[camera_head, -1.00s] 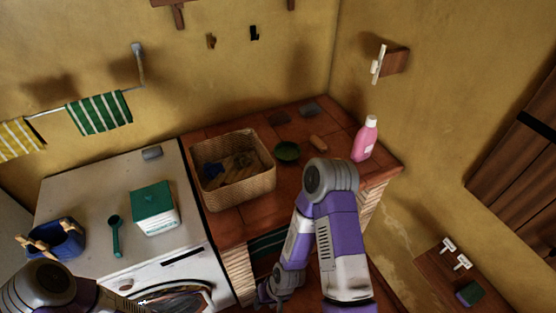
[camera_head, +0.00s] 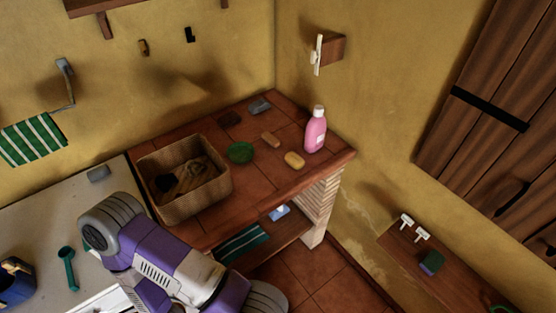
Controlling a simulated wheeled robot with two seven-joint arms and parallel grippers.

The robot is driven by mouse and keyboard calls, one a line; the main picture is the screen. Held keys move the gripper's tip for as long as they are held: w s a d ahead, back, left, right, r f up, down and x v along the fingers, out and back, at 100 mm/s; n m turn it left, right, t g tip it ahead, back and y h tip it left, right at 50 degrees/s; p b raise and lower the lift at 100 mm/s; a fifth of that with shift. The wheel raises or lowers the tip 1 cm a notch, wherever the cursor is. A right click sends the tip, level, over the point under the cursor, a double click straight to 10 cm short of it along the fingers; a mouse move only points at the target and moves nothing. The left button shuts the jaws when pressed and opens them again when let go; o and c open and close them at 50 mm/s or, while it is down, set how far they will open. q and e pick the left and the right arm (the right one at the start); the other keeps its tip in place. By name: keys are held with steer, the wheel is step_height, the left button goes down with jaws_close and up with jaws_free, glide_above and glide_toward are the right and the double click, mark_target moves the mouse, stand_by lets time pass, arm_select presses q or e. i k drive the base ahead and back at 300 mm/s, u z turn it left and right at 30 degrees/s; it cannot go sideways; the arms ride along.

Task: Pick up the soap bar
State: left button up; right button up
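A yellow, rounded bar (camera_head: 294,160), which looks like the soap bar, lies on the red-tiled counter (camera_head: 262,188) near its front edge, just left of the pink bottle (camera_head: 315,132). Nothing covers it. One of my purple and grey arms crosses the lower left of the head view, well left of and below the bar. Neither gripper shows in the head view, so I cannot see whether they hold anything.
A wicker basket (camera_head: 205,205) stands left of a green dish (camera_head: 240,152). A tan, elongated item (camera_head: 270,139) and a grey item (camera_head: 259,105) lie farther back. A lower shelf holds a green striped cloth (camera_head: 243,243). The counter's front right corner is clear.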

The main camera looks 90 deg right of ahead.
mark_target(294, 159)
steer(key=k, duration=1.75)
steer(key=z, duration=1.7)
steer(key=i, duration=1.65)
